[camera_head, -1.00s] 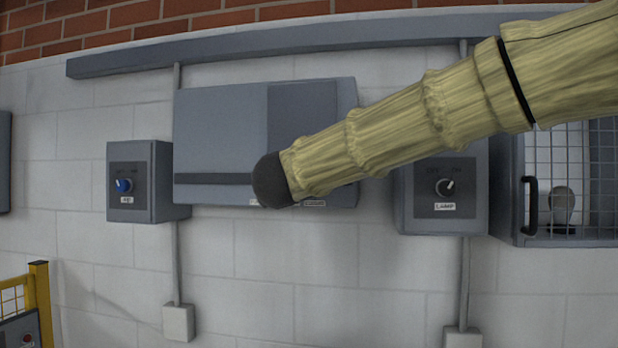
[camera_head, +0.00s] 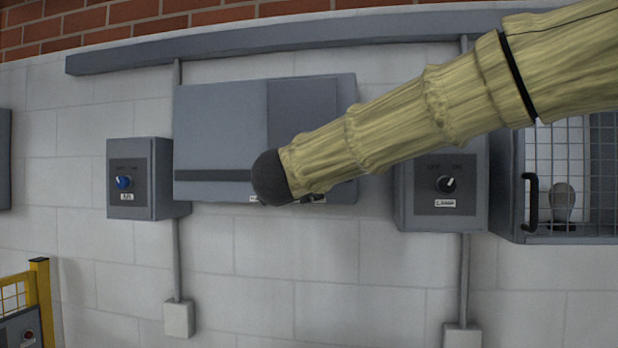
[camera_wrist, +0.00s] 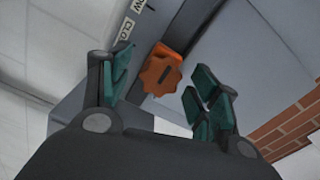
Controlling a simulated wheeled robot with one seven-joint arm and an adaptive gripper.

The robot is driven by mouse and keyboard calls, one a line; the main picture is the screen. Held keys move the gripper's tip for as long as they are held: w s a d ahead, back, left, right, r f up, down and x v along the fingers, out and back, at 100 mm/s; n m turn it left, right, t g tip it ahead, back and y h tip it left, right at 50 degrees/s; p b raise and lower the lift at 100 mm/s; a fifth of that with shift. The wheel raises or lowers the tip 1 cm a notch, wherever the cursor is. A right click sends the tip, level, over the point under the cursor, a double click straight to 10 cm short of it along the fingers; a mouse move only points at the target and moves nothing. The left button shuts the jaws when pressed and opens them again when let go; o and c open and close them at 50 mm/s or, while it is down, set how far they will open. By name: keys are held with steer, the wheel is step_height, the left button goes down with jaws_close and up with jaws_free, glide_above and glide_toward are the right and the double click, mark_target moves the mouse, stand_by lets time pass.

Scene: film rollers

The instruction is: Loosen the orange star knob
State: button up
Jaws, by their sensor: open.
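The orange star knob (camera_wrist: 163,75) shows in the wrist view, with a dark slot-like mark on its face. It sits on the grey box (camera_wrist: 200,40), beside a white label. My gripper (camera_wrist: 158,82) is open, with its green-padded fingers on either side of the knob; I cannot tell whether either one touches it. In the head view my covered arm crosses in front of the grey box (camera_head: 225,125). The knob and the gripper's fingers are hidden there behind the arm's dark end.
A switch box with a blue knob (camera_head: 123,182) is on the left, and one with a black knob (camera_head: 446,184) on the right. A wire-mesh cabinet with a black handle (camera_head: 531,205) stands at the far right. A yellow barrier (camera_head: 39,300) is at lower left.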

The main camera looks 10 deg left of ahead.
steer(key=s, duration=1.1)
steer(key=shift+s, duration=0.4)
